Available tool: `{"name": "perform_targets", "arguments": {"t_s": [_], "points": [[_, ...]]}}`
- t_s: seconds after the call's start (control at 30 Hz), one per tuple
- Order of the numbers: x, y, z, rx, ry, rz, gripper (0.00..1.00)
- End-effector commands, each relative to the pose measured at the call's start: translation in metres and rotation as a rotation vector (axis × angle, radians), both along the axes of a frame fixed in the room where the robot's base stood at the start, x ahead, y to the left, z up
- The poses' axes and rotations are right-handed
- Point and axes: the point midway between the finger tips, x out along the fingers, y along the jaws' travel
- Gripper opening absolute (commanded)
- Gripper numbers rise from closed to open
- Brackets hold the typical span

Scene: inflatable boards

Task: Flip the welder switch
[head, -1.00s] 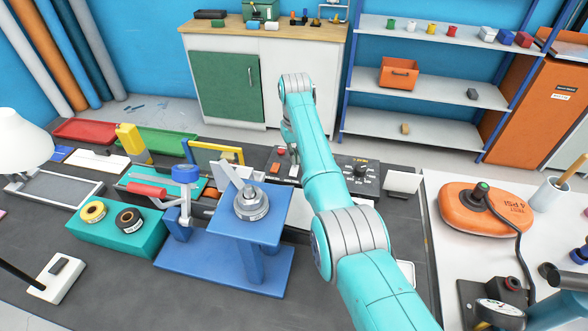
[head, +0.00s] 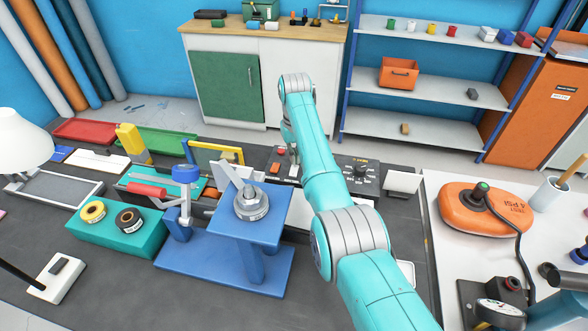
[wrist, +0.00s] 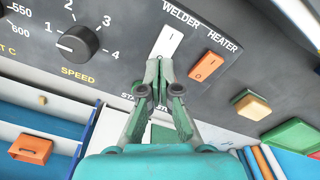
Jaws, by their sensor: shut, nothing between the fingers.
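The welder switch (wrist: 170,42) is a white rocker on a dark panel, under the word WELDER in the wrist view. My gripper (wrist: 158,66) is shut and empty. Its fingertips are at the lower end of the white rocker and overlap it in the wrist view; I cannot tell whether they touch. In the head view my gripper (head: 293,156) is over the left part of the control panel (head: 312,166), and my arm hides part of that panel.
An orange heater switch (wrist: 207,66) sits beside the welder switch. A black speed knob (wrist: 78,43) is on the other side.

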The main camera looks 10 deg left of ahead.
Motion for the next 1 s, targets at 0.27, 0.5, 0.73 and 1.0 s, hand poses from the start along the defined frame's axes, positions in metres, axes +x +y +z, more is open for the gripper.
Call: {"name": "perform_targets", "arguments": {"t_s": [0.27, 0.5, 0.73, 1.0], "points": [[0.000, 0.000, -0.001, 0.000, 0.000, 0.000, 0.00], [0.000, 0.000, -0.004, 0.000, 0.001, 0.000, 0.00], [0.000, 0.000, -0.007, 0.000, 0.001, 0.000, 0.00], [0.000, 0.000, -0.011, 0.000, 0.000, 0.000, 0.00]]}}
